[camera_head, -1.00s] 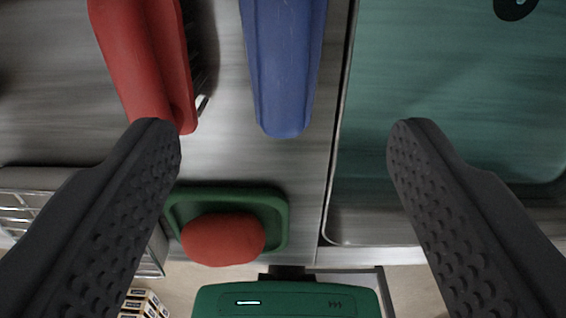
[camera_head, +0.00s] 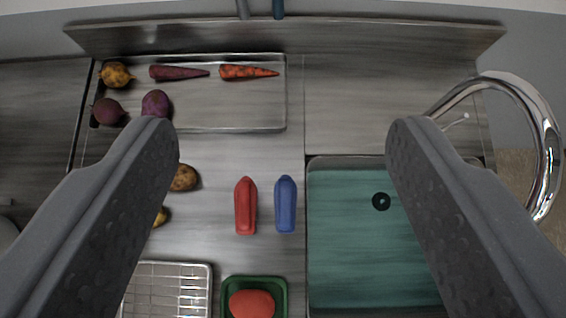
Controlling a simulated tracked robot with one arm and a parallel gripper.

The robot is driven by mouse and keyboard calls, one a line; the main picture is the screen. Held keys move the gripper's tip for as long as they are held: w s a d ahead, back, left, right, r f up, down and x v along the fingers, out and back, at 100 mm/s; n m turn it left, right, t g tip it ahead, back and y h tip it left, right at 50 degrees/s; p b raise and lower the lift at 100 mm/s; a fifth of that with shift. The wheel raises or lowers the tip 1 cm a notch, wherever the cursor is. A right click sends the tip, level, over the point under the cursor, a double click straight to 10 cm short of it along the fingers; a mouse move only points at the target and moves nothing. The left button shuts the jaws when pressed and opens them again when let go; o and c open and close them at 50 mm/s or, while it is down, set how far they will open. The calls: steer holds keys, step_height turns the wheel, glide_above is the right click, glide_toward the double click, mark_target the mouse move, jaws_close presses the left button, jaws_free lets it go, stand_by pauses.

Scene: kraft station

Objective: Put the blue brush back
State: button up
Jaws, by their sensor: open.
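The blue brush (camera_head: 286,204) lies on the steel counter, just left of the sink, its long side running away from me. A red brush (camera_head: 245,206) lies beside it on the left, a small gap apart. My gripper (camera_head: 283,145) is open and empty, its two dark fingers wide apart at the left and right of the view. Both brushes show between the fingers, well below and apart from them. The undersides of the brushes are hidden.
A green-bottomed sink (camera_head: 350,250) with a curved chrome tap (camera_head: 548,150) is on the right. A tray (camera_head: 230,118) of vegetables is at the back left. A wire rack (camera_head: 185,285) and a green dish (camera_head: 283,290) with a red item are in front. A low backsplash (camera_head: 290,38) runs behind.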

steer(key=s+r+t, duration=0.2)
steer(key=s+r, duration=0.3)
steer(key=r, duration=0.3)
steer(key=s+r+t, duration=0.2)
steer(key=s+r, duration=0.3)
steer(key=r, duration=0.2)
steer(key=shift+d+r+t, duration=0.3)
steer(key=shift+r+t, duration=0.05)
steer(key=shift+t, duration=0.05)
step_height(320, 180, down, 5)
steer(key=b, duration=0.4)
steer(key=shift+r, duration=0.2)
